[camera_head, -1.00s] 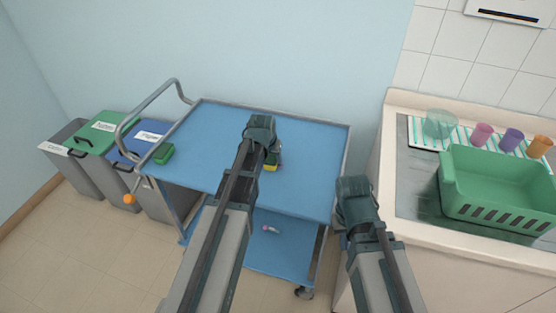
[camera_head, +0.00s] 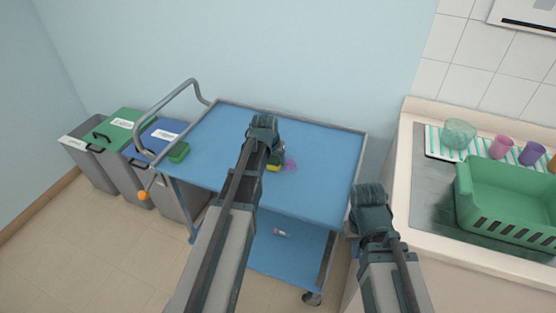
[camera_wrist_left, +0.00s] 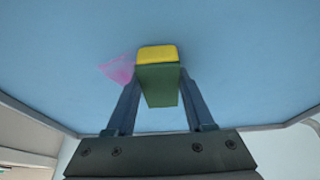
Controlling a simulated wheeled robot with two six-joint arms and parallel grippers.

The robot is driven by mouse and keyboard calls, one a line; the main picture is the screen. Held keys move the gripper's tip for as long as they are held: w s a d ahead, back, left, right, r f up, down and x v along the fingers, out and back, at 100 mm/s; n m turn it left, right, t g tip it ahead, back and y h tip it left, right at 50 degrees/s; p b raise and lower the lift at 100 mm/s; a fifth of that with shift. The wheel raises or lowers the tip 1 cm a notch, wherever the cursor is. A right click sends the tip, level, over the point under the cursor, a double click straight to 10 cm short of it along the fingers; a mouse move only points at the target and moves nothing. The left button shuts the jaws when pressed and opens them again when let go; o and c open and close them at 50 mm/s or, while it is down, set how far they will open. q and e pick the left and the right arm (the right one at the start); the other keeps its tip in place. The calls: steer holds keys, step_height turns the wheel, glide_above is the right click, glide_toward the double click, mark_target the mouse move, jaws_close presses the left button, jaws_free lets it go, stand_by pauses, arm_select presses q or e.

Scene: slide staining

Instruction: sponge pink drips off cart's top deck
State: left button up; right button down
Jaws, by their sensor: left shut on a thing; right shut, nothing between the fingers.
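The cart's top deck (camera_head: 310,135) is a blue surface with a grey rim. My left gripper (camera_wrist_left: 156,95) is shut on a yellow and green sponge (camera_wrist_left: 157,54), held over the deck; whether it touches the deck I cannot tell. In the head view the sponge (camera_head: 274,167) shows partly beside the gripper. A pink patch (camera_wrist_left: 118,69) lies on the deck just left of the sponge in the wrist view, and right of it in the head view (camera_head: 290,165). My right gripper (camera_head: 369,195) is shut and empty, near the cart's right edge.
A green block (camera_head: 179,152) lies at the deck's left edge. A small tube-like item (camera_head: 281,232) lies on the lower shelf (camera_head: 290,258). Lidded bins (camera_head: 122,128) stand left. A counter at right holds a green basin (camera_head: 505,195) and several cups (camera_head: 501,147).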

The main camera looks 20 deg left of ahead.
mark_target(298, 169)
arm_select(q)
steer(key=shift+a, duration=2.25)
steer(key=shift+r, duration=0.15)
steer(key=shift+d, duration=2.25)
steer(key=shift+d, duration=2)
steer(key=shift+d, duration=0.1)
steer(key=shift+s+d+f, duration=0.1)
steer(key=shift+s+d, duration=0.05)
steer(key=shift+d, duration=0.8)
steer(key=shift+s+d+f, duration=0.1)
steer(key=shift+d, duration=0.85)
